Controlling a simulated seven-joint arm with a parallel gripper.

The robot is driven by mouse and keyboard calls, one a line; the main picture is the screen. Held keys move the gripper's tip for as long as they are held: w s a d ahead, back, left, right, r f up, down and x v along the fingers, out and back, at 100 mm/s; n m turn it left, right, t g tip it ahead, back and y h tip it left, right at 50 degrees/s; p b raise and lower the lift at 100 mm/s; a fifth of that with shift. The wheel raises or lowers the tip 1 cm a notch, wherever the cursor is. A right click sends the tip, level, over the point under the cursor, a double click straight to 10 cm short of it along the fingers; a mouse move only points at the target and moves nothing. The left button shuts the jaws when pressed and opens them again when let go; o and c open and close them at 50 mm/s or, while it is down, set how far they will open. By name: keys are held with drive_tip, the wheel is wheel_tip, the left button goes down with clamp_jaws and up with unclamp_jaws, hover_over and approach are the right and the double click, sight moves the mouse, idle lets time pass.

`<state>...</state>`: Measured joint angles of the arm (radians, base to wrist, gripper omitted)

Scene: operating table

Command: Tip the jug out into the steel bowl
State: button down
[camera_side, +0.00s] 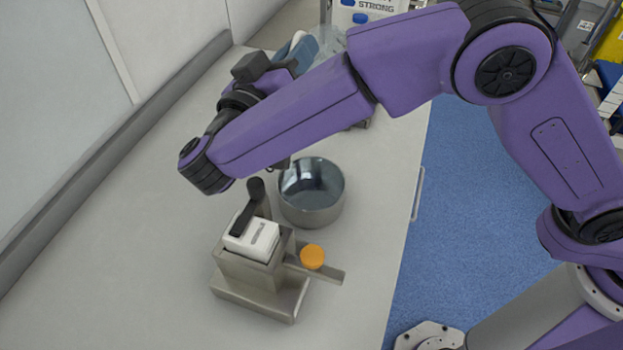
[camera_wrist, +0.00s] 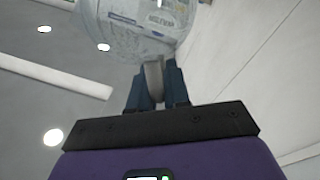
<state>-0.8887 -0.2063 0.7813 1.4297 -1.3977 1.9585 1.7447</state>
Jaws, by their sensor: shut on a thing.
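The steel bowl (camera_side: 311,205) stands on the table in the middle of the side view, open side up. I cannot tell whether it holds anything. The clear jug (camera_side: 329,42) is at the top of the side view, beyond the bowl and partly behind my arm. The wrist view shows the jug (camera_wrist: 140,28) close, at the top edge, with printing on its wall. My gripper (camera_wrist: 155,82) is shut on a narrow part of the jug, seemingly its handle. In the side view my gripper (camera_side: 299,47) is left of the jug. The jug's exact tilt and contents are unclear.
A metal stand (camera_side: 262,285) with a white box (camera_side: 252,238), a black lever and an orange cap (camera_side: 312,257) is just in front of the bowl. A white container (camera_side: 362,8) with blue caps is at the back. The table's left side is clear; a wall borders it.

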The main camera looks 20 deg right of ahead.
idle(0.3)
drive_tip(key=shift+w+d+f+n+g+y, duration=0.45)
drive_tip(key=shift+w+d+f+g+y, duration=1.3)
drive_tip(key=shift+f+g+y, duration=1.3)
drive_tip(key=shift+w+d+f+n+g+y, duration=0.4)
drive_tip(key=shift+w+d+f+g+y, duration=1)
drive_tip(key=shift+w+f+g+y, duration=1.55)
drive_tip(key=shift+w+d+f+n+g+y, duration=0.45)
drive_tip(key=shift+w+d+f+g+y, duration=1.1)
drive_tip(key=shift+f, duration=2.45)
drive_tip(key=shift+s+g+y, duration=0.25)
drive_tip(key=shift+s+g, duration=0.15)
drive_tip(key=shift+g, duration=0.25)
